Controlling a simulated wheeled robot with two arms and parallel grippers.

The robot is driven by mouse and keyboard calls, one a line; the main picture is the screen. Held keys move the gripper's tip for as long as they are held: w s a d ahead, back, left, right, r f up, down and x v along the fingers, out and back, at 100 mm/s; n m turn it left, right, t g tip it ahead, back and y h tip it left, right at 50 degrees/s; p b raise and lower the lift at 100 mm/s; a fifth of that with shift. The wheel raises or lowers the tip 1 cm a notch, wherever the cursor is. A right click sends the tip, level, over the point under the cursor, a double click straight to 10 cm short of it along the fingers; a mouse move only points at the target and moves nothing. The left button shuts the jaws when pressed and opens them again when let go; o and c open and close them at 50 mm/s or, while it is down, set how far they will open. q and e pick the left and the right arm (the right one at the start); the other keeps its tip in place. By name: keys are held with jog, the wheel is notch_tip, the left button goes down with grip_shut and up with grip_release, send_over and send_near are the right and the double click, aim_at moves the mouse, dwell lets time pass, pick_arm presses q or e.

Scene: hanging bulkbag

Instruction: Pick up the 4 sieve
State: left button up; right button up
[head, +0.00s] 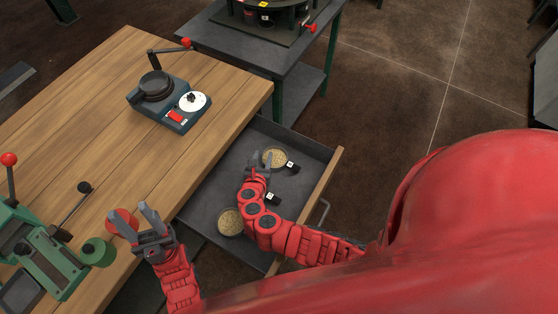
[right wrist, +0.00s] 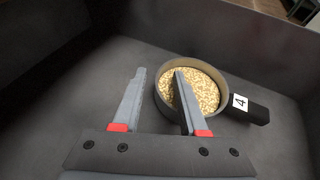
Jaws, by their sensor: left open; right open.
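The sieve labelled 4 (right wrist: 206,84) is a round grey pan with grain-coloured contents and a black handle pointing right. It lies in the open drawer, and in the head view it is the far pan (head: 279,157). My right gripper (right wrist: 160,72) is open over it. Its right finger overlaps the pan and its left finger is outside, so the fingers appear to straddle the left rim. Contact cannot be told. In the head view the right gripper (head: 259,158) partly covers the pan's left side. My left gripper (head: 147,212) is open and empty over the wooden table's edge.
A second sieve (head: 230,222) lies nearer in the grey drawer (head: 202,197), partly behind my right arm. The wooden table (head: 85,95) holds a teal device (head: 172,107) and a green machine (head: 50,262). The drawer walls stand close around.

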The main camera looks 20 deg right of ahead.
jog(key=shift+c, duration=0.4)
grip_shut()
jog(key=shift+s+f, duration=0.1)
jog(key=shift+s, duration=0.05)
dwell(0.8)
